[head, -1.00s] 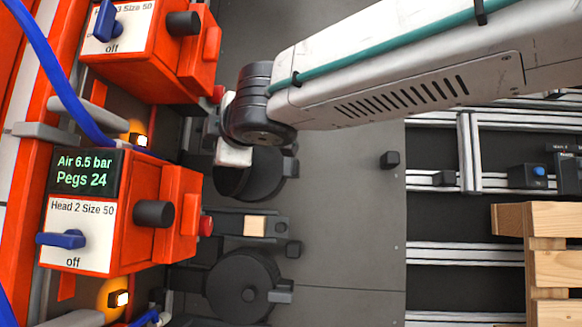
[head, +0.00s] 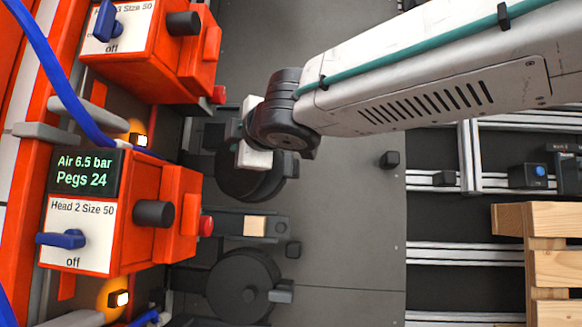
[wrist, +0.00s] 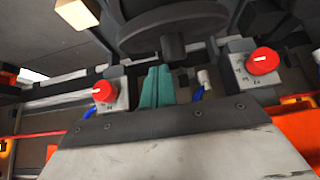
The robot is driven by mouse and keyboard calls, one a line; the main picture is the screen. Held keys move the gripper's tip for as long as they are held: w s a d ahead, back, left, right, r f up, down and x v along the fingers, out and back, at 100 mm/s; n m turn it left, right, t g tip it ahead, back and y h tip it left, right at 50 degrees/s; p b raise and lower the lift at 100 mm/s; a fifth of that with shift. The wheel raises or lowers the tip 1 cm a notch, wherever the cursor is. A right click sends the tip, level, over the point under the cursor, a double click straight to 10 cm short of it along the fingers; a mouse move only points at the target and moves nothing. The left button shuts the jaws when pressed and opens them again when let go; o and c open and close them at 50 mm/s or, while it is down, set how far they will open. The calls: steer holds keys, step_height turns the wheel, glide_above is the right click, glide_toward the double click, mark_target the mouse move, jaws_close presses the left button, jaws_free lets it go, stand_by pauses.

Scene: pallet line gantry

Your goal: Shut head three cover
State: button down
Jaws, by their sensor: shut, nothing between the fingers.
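A dark disc (wrist: 165,22) also shows at the top of the wrist view. My gripper (wrist: 155,85) shows as teal fingers, shut and empty, pointing towards that disc; contact is unclear. In the head view its fingers are hidden under my wrist.
The head two unit (head: 90,220) stands below, with its own round cover (head: 243,287) and a wooden block (head: 255,226). Red knobs (wrist: 103,90) (wrist: 262,62) flank my fingers. A wooden pallet (head: 550,250) is at right.

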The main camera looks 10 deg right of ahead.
steer(key=shift+w+d+f, duration=0.25)
steer(key=shift+d, duration=0.35)
steer(key=shift+w+d+f, duration=0.2)
steer(key=shift+w+d, duration=0.05)
steer(key=shift+d, duration=0.35)
steer(key=shift+w+d+f, duration=0.25)
steer(key=shift+d, duration=0.35)
steer(key=shift+w+f, duration=0.1)
steer(key=shift+w+d+f, duration=0.25)
steer(key=shift+w+d, duration=0.15)
steer(key=shift+d, duration=0.25)
steer(key=shift+s+a+r, duration=0.35)
steer(key=shift+s, duration=0.25)
steer(key=s+a+r, duration=0.2)
steer(key=s+r, duration=0.2)
steer(key=s, duration=0.3)
steer(key=shift+a, duration=0.25)
steer(key=shift+s, duration=0.1)
